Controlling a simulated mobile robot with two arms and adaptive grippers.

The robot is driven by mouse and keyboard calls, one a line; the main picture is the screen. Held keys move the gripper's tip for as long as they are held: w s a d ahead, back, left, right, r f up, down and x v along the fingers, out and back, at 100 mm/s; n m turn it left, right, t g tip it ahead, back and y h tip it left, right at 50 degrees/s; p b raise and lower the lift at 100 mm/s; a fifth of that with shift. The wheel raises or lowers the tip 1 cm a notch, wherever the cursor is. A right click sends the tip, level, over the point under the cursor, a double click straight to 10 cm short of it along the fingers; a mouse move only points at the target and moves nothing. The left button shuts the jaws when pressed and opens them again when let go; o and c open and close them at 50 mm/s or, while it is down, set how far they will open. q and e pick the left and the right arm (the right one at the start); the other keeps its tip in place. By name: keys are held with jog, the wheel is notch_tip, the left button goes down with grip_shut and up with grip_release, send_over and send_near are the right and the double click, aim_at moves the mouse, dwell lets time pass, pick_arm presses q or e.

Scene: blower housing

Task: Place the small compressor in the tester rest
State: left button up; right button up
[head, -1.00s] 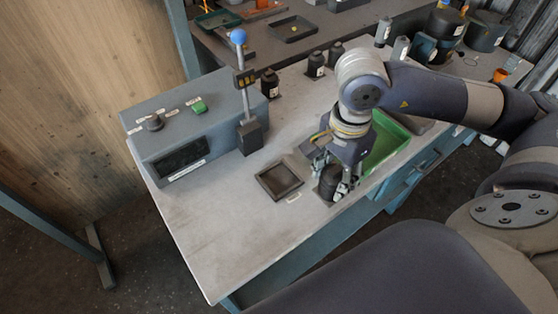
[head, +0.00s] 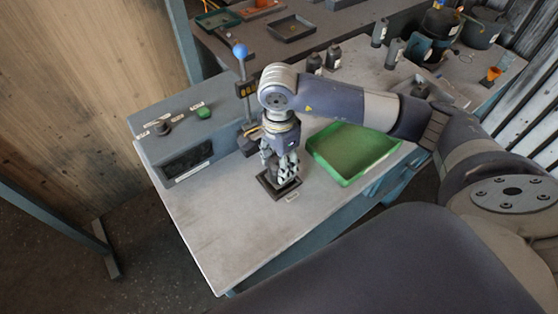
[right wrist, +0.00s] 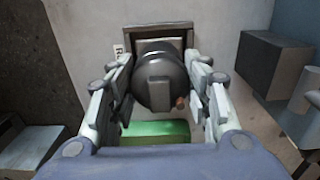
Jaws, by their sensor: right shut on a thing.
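My right gripper (head: 283,176) is shut on the small compressor, a dark rounded cylinder (right wrist: 158,82) that sits between its two fingers in the right wrist view. In the head view the fingers hide most of the compressor. The gripper points down over the tester rest (head: 265,188), a dark square frame on the bench. The rest also shows in the right wrist view (right wrist: 152,31), partly covered by the compressor. I cannot tell whether the compressor touches the rest. My left gripper is not in view.
A grey tester box (head: 170,140) with a green button and a blue-knobbed lever (head: 241,62) stand left and behind. A green tray (head: 350,152) lies to the right. Dark bottles (head: 333,57) stand at the back. The bench front (head: 225,230) is clear.

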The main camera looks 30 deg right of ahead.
jog(key=shift+f, duration=0.55)
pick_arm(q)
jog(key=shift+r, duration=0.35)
pick_arm(e)
jog(key=shift+f, duration=0.2)
jog(key=o, duration=1.5)
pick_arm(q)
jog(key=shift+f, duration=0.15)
pick_arm(e)
jog(key=shift+r, duration=0.1)
jog(key=shift+r, duration=0.15)
pick_arm(q)
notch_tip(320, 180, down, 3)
jog(key=b, duration=0.3)
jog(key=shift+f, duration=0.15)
pick_arm(e)
notch_tip(320, 180, up, 12)
jog(key=shift+f, duration=0.1)
